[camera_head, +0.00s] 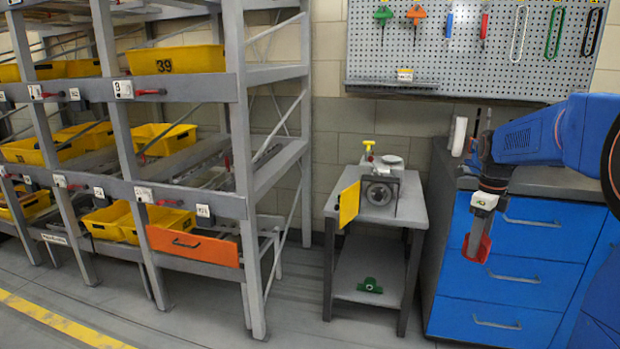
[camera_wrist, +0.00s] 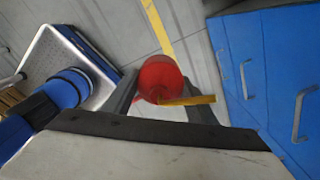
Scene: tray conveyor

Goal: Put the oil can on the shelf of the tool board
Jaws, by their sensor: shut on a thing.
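The oil can is red with a yellow spout. In the head view the oil can (camera_head: 479,246) hangs below my gripper (camera_head: 476,232), in front of the blue drawer cabinet. In the wrist view the red oil can (camera_wrist: 160,78) sits between the two dark fingers of my gripper (camera_wrist: 160,88), its yellow spout pointing right. My gripper is shut on it. The tool board (camera_head: 480,45) is a grey pegboard on the wall at the upper right. Its shelf (camera_head: 390,87) is a narrow ledge along the bottom edge, with a small label above it.
A blue drawer cabinet (camera_head: 505,270) with a grey top stands below the board. A small grey table (camera_head: 415,200) with a vise-like device stands left of it. A rack (camera_head: 250,205) with yellow bins fills the left. Tools hang on the board. Floor in front is clear.

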